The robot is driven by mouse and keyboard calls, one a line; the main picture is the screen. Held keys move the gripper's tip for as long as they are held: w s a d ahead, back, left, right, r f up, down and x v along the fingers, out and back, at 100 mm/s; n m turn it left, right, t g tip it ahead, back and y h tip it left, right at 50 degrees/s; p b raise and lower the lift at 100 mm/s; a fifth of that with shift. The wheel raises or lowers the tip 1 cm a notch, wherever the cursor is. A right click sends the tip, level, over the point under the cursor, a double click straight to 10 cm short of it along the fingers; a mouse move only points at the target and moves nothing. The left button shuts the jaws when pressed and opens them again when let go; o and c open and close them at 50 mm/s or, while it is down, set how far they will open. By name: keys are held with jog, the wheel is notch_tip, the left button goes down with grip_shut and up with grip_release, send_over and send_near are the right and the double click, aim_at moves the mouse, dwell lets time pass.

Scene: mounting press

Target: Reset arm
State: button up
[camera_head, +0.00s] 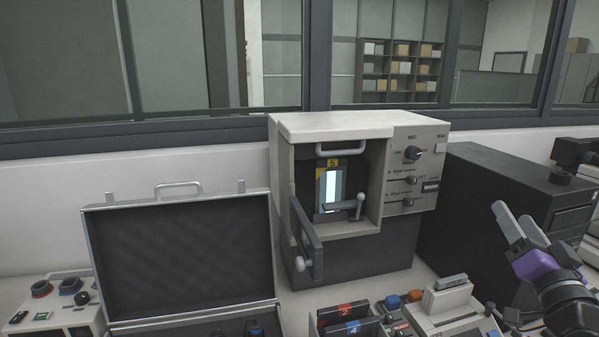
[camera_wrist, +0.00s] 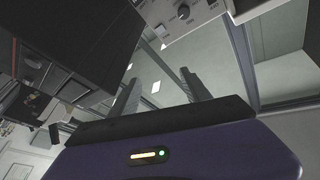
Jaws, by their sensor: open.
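My gripper (camera_head: 521,226) is at the right of the head view, raised above the bench. Its two grey fingers point up and to the left, apart and with nothing between them. In the wrist view the fingers (camera_wrist: 164,92) stand apart and empty too. The mounting press (camera_head: 340,180) stands at the back centre, well left of my gripper. Its small front door (camera_head: 308,240) is swung open at the left. Inside its opening are a yellow label with 5, a bright pale panel and a lever handle (camera_head: 359,207).
A black cabinet (camera_head: 470,190) stands behind and left of my gripper. An open case (camera_head: 185,260) is left of the press. Blocks labelled 2 and 4 (camera_head: 350,315) and a grey device (camera_head: 448,300) sit at the front. Dark equipment (camera_head: 577,152) is at the right edge.

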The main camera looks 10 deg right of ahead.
jog(key=s+a+f+n, duration=0.3)
jog(key=s+a+f, duration=1)
jog(key=a+f, duration=0.2)
jog(key=s+a+f+n+g+y, duration=0.1)
jog(key=s+a+f+n+y, duration=0.1)
jog(key=s+a, duration=0.3)
jog(key=s+a+f+n+g+y, duration=0.2)
jog(key=s+a+f, duration=0.2)
jog(key=s, duration=0.6)
jog(key=s+a+f+n+g+y, duration=0.2)
jog(key=s+a+f+y, duration=0.1)
jog(key=s, duration=0.5)
jog(key=a+f, duration=0.1)
jog(key=a, duration=0.1)
jog(key=shift+s+a, duration=0.3)
jog(key=shift+s, duration=0.05)
